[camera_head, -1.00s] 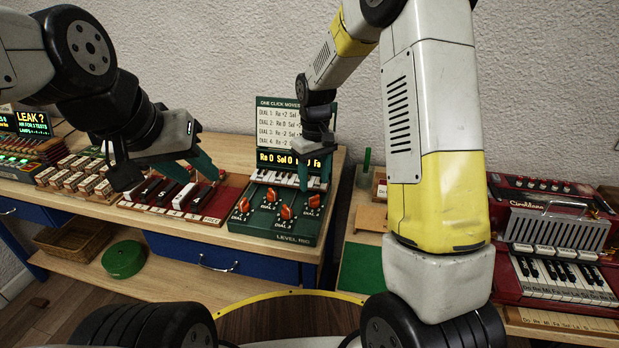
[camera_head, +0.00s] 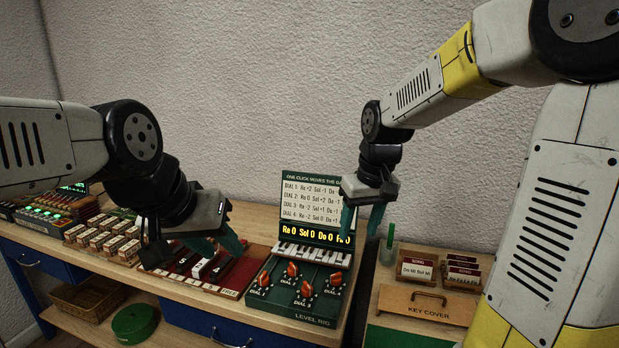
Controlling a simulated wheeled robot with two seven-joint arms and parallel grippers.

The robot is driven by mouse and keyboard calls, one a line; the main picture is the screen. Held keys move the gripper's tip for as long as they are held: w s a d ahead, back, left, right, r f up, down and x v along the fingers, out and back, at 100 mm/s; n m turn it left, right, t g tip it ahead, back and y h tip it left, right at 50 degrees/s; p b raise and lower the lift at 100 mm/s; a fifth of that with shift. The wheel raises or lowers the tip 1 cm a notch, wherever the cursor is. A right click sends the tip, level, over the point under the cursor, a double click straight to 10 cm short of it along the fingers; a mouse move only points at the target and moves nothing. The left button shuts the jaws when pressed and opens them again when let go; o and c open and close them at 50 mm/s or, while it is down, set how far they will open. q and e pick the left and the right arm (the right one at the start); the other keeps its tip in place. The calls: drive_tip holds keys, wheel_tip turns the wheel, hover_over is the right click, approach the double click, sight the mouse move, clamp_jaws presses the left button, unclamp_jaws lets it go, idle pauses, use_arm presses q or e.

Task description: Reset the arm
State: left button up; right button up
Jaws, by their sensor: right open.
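My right gripper (camera_head: 362,217) hangs fingers down in front of the right edge of the green LEVEL RIG box's upright panel (camera_head: 310,182). It is open, empty and apart from the dials. My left gripper (camera_head: 216,246) is above the red tray of keys (camera_head: 228,278), left of the rig. Its teal fingers are apart with nothing seen between them. The rig has a small keyboard (camera_head: 312,254) and several orange dials (camera_head: 307,288). Its yellow display reads Re 0, Sol 0, Do 0 and a partly hidden Fa.
A KEY COVER board (camera_head: 425,306) and bonus card holders (camera_head: 416,267) lie on the right table. Rows of blocks (camera_head: 100,240) are at the left. A basket (camera_head: 88,298) and green disc (camera_head: 134,322) sit on the lower shelf.

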drive_tip(key=s+d+r+m+t, duration=0.1)
drive_tip(key=s+r+t, duration=0.1)
drive_tip(key=s, duration=0.6)
drive_tip(key=s+d+r+m+t+y, duration=0.1)
drive_tip(key=s+r+m+t, duration=0.1)
drive_tip(key=s+r, duration=0.2)
drive_tip(key=s, duration=0.3)
drive_tip(key=shift+s+d, duration=0.4)
